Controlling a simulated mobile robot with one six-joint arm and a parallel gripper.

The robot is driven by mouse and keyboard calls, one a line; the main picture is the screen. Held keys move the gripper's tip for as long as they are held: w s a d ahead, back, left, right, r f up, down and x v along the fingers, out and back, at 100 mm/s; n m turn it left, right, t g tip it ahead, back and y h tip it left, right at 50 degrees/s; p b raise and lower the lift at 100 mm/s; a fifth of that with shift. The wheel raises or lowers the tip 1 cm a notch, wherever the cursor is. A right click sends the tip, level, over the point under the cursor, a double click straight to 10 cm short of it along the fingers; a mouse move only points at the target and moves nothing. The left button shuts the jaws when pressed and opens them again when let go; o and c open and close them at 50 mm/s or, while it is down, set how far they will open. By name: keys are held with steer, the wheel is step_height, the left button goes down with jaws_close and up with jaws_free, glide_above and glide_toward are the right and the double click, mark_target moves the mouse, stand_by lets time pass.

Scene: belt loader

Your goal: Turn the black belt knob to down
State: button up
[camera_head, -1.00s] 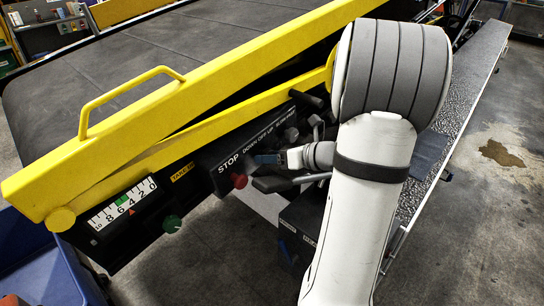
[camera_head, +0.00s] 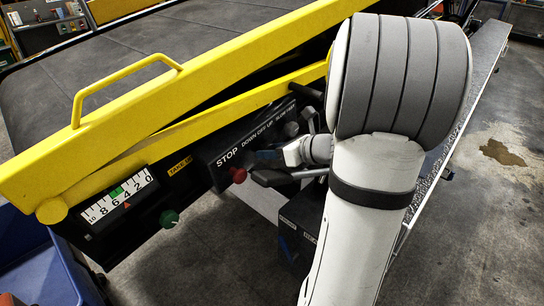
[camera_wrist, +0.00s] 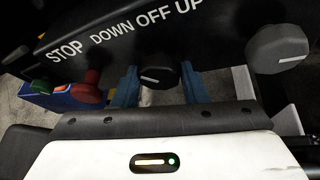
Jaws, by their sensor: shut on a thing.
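The black belt knob (camera_wrist: 160,72) sits on the control panel under the words DOWN OFF UP in the wrist view. Its white mark lies nearly level and left of the knob's middle; which word it points to is hard to tell. My gripper (camera_wrist: 160,88) has one blue finger on each side of this knob and is shut on it. In the head view my gripper (camera_head: 268,158) is at the panel (camera_head: 215,160), just right of STOP, and the belt knob is hard to make out there.
A red stop knob (camera_wrist: 88,86) is close left of my gripper, with a green knob (camera_wrist: 41,86) beyond it. A yellow rail (camera_head: 200,95) runs above the panel. Open floor (camera_head: 480,220) lies at the right.

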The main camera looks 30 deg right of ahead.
stand_by(0.3)
steer(key=o, duration=0.9)
steer(key=shift+o, duration=0.2)
steer(key=shift+s, duration=0.1)
steer(key=v, duration=0.7)
steer(key=shift+s+d+r, duration=0.1)
steer(key=shift+s+r, duration=0.1)
steer(key=shift+s, duration=0.1)
